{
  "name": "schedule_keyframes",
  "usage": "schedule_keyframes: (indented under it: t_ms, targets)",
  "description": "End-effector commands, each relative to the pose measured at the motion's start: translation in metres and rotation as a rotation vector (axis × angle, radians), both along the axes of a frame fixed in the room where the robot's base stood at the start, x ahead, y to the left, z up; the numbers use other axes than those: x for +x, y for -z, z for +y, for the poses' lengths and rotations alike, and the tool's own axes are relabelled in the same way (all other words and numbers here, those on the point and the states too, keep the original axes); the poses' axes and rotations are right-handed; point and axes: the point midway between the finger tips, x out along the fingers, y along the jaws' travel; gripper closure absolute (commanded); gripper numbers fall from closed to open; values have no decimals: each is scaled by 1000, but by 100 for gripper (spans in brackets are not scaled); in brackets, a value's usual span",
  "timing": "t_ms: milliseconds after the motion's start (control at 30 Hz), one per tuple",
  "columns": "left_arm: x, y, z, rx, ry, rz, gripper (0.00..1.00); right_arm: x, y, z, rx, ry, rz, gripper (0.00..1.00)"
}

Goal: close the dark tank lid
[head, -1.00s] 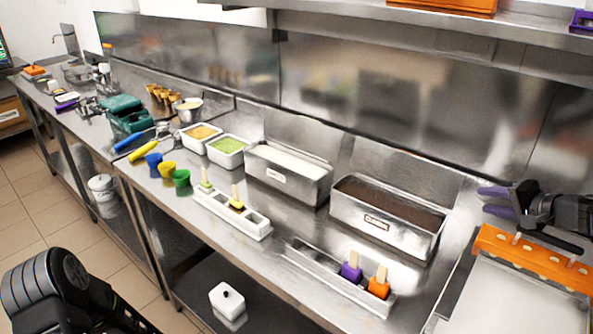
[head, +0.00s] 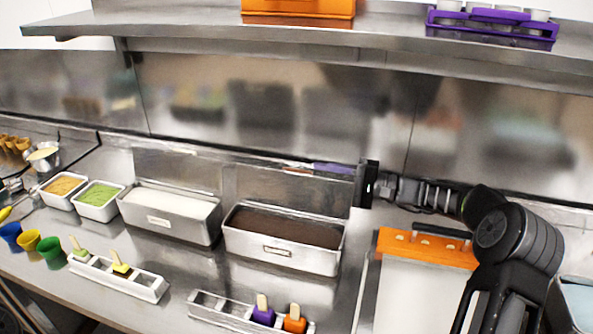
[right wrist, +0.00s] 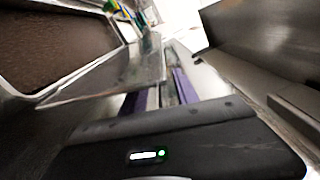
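The dark tank (head: 283,256) is a steel tub with dark brown contents, right of the white-filled one. Its steel lid (head: 285,188) stands open, raised along the tank's back edge. My right gripper (head: 332,169) has purple fingers at the lid's upper right, behind its top edge and partly hidden by it. In the right wrist view the two fingers (right wrist: 163,92) show apart, close to the lid plate (right wrist: 110,82), with the brown contents (right wrist: 60,38) to the left. I cannot tell whether they touch the lid. My left gripper is out of view.
A white-filled tank (head: 172,216) with a raised lid stands left of the dark one. A popsicle mold (head: 225,309) lies in front. An orange-edged tray (head: 400,244) is at right, below my right arm. A shelf (head: 200,42) runs above, and the steel wall is close behind.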

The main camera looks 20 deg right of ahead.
Motion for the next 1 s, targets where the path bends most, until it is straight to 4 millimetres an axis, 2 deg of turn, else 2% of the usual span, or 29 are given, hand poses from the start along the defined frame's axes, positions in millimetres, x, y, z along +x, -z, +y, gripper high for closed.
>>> schedule_keyframes:
  t_ms: [400, 767, 1000]
  targets:
    - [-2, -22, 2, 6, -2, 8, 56, 36, -3, 49, 1, -3, 0, 64]
    - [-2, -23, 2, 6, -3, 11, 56, 41, 0, 54, -1, 0, -1, 64]
    - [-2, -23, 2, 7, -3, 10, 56, 40, 0, 54, -1, 0, -1, 82]
